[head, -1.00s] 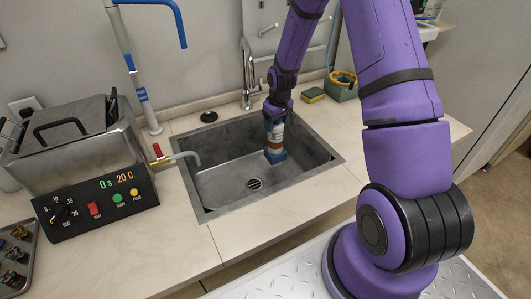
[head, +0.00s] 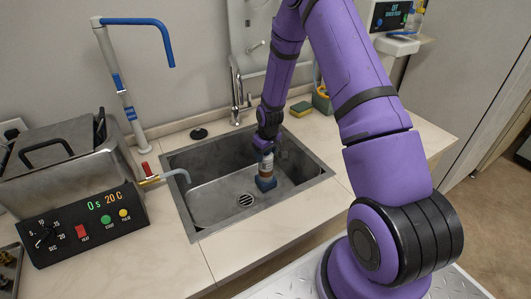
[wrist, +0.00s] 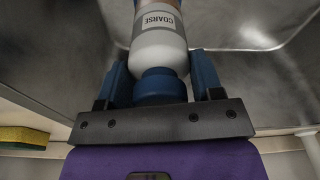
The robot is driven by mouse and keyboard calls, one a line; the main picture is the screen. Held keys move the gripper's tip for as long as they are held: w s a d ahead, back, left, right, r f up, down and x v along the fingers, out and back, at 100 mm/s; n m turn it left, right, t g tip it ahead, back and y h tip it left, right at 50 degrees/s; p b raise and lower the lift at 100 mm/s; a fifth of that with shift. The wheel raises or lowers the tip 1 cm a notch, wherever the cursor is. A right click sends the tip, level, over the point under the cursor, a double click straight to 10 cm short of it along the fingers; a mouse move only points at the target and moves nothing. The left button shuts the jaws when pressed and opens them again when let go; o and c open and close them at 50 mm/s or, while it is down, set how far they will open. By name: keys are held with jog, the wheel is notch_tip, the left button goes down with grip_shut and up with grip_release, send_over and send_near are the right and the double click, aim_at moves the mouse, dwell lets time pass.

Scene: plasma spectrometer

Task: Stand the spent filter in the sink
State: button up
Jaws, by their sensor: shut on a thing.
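The spent filter is a white cartridge (head: 266,165) with a blue end (head: 265,183). It is upright or nearly so inside the steel sink (head: 208,213), right of the drain. I cannot tell whether its lower end touches the sink floor. In the wrist view the filter (wrist: 158,50) shows a "COARSE" label and a blue cap between my blue fingers. My gripper (wrist: 160,80) is shut on it near the cap. In the head view my gripper (head: 266,145) points down into the sink and hides the filter's upper part.
A faucet (head: 236,95) stands behind the sink, and a yellow-green sponge (head: 301,109) lies at its back right. A steel bath with a control panel (head: 90,225) and a blue-tipped pipe stand (head: 118,85) are to the left. A small spout (head: 165,177) reaches over the sink's left rim.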

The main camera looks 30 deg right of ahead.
jog(key=o, duration=1.5)
jog(key=shift+o, duration=0.2)
jog(key=r, duration=0.4)
jog(key=s+r, duration=0.1)
jog(key=r, duration=0.7)
jog(key=shift+s+d+r, duration=0.1)
jog(key=shift+s+r, duration=0.1)
jog(key=shift+r, duration=0.05)
jog(key=s+a+r+t, duration=0.15)
jog(key=s+r, duration=0.25)
jog(key=r, duration=0.4)
jog(key=s+a+r+m, duration=0.1)
jog(key=s+a+r, duration=0.1)
jog(key=s+r, duration=0.35)
jog(key=s+a+r, duration=0.2)
jog(key=r, duration=0.8)
jog(key=s+a+r, duration=0.1)
jog(key=s+r, duration=0.2)
jog(key=s, duration=0.4)
jog(key=s+a+r+t, duration=0.1)
jog(key=s+r, duration=0.2)
jog(key=s, duration=0.4)
jog(key=s+a+r+m+t, duration=0.1)
jog(key=s+r, duration=0.2)
jog(key=s, duration=0.4)
jog(key=shift+a, duration=0.4)
